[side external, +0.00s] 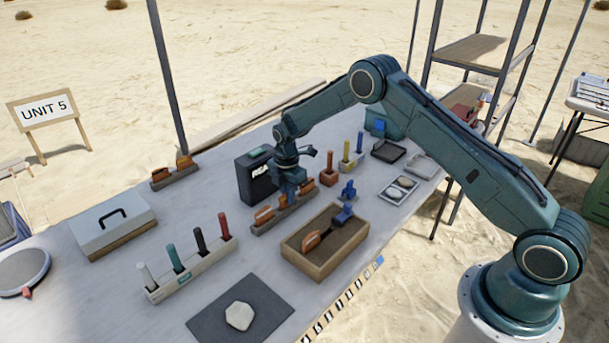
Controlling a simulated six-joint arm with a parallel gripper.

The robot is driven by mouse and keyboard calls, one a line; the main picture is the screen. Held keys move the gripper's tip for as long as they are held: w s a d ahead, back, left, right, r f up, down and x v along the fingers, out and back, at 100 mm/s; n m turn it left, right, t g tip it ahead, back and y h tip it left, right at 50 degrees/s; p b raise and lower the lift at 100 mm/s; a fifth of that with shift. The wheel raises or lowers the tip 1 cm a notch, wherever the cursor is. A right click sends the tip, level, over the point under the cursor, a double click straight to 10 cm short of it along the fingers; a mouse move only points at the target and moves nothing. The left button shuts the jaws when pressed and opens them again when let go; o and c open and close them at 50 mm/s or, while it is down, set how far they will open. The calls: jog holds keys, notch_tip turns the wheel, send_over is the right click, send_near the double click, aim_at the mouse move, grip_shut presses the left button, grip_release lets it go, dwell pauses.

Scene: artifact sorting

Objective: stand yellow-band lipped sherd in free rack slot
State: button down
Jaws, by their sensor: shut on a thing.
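My gripper (290,192) points down over the sherd rack (270,228), in front of a black box. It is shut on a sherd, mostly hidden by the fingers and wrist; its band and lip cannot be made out. Orange-brown sherds stand in the rack: one at the left end (264,215) and one at the right end (306,187). The held sherd is over or in the middle part of the rack; I cannot tell whether it touches the slot. Another orange sherd (312,240) lies in the wooden tray (300,266) in front.
The black box (252,180) stands close behind the rack. A holder with several coloured cylinders (200,270) is at left. A second sherd rack (176,178) stands at the back left. A grey mat (215,318) bears a pale stone.

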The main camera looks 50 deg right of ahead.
jog(key=c, duration=1.5)
grip_release()
jog(key=shift+o, duration=0.2)
notch_tip(320, 180, up, 14)
jog(key=shift+f, duration=0.15)
